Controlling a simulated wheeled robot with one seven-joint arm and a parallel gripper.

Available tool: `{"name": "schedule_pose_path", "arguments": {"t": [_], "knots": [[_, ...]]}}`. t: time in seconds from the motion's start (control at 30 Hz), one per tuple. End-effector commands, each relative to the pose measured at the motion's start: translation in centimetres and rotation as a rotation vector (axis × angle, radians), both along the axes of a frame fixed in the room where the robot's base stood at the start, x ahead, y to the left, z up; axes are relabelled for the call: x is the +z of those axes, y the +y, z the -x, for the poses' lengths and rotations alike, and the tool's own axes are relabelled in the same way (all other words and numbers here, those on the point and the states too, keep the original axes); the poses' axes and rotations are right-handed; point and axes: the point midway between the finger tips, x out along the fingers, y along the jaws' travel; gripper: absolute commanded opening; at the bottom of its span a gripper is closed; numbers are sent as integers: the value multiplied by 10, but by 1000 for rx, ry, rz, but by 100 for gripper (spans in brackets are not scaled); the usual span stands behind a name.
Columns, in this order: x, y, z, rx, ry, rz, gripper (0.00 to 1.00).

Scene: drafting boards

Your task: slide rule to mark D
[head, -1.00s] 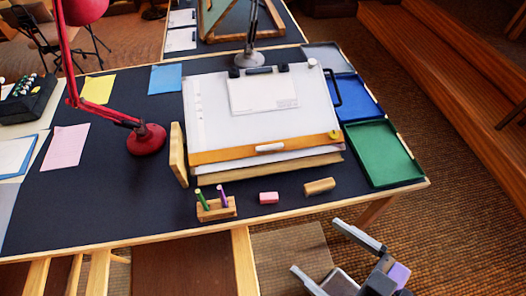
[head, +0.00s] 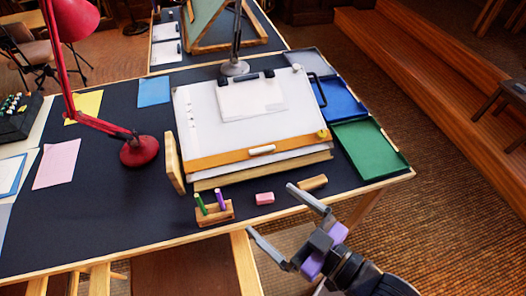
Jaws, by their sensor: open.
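A drafting board (head: 210,135) with white paper stands tilted on the dark table. An orange rule (head: 225,158) lies across its lower edge, with a white handle (head: 262,150) at its middle and a yellow knob (head: 322,134) near its right end. Small marks (head: 190,113) run up the paper's left side; their letters are too small to read, so I cannot tell which is D. My gripper (head: 271,209) is open and empty, in front of the board and lower in the picture than the rule, apart from it.
A pink eraser (head: 265,198), a wooden block (head: 312,182) and a pen holder (head: 215,213) lie before the board. A red lamp (head: 139,150) stands left, a grey lamp (head: 235,66) behind. Green (head: 370,145) and blue (head: 342,98) trays lie right. A white card (head: 250,98) is on the paper.

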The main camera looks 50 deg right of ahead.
Motion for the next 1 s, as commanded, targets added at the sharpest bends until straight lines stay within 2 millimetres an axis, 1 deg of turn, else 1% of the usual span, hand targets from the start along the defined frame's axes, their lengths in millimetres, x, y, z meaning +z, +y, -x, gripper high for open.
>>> {"name": "schedule_pose_path", "arguments": {"t": [0.03, 0.17, 0.2, 0.27, 0.3, 0.4, 0.5, 0.57, 0.6, 0.7, 0.73, 0.8, 0.87, 1.0], "knots": [[-7, -7, -20, -16, -10, 9, 100], [-27, -28, -64, -67, 7, 19, 100], [-33, -36, -77, -88, 16, 19, 100], [-42, -50, -97, -123, 32, 16, 100], [-48, -59, -110, -151, 45, 13, 100], [-61, -87, -138, -230, 81, -5, 100], [-74, -113, -157, -316, 123, -33, 100], [-84, -128, -163, -371, 152, -54, 100], [-92, -136, -163, -410, 178, -69, 100], [-115, -149, -152, -484, 239, -106, 100], [-119, -152, -148, -502, 250, -116, 100], [-124, -156, -144, -530, 262, -141, 100], [-125, -157, -144, -539, 262, -159, 100], [-129, -163, -153, -541, 258, -166, 100]]}}
